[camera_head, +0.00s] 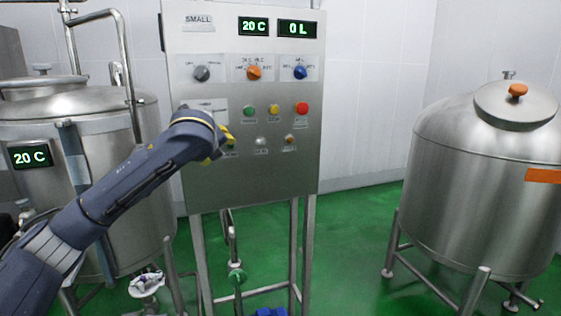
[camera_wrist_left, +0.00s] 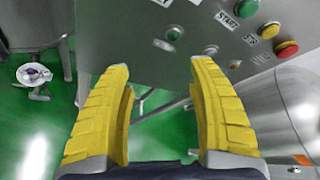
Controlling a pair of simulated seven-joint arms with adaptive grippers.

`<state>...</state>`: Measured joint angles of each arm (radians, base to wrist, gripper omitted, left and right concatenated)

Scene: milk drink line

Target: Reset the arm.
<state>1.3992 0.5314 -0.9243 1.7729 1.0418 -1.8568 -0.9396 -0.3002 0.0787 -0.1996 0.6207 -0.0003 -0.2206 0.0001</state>
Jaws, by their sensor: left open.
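My left arm comes in from the left in the head view, and its yellow-fingered gripper (camera_head: 224,143) is close to the left part of the grey control panel (camera_head: 255,182). In the left wrist view the two yellow fingers of the gripper (camera_wrist_left: 165,75) are spread wide with nothing between them. The panel's lower face (camera_wrist_left: 130,52) lies beyond the fingertips. In the head view the wrist hides part of the panel's left side and a button there. My right gripper is in neither view.
The panel has a green button (camera_head: 249,111), a yellow button (camera_head: 274,111), a red button (camera_head: 302,109) and several knobs. A steel tank (camera_head: 75,112) reading 20 C stands at left. Another tank (camera_head: 480,190) stands at right. Green floor (camera_head: 352,225) is clear between panel and right tank.

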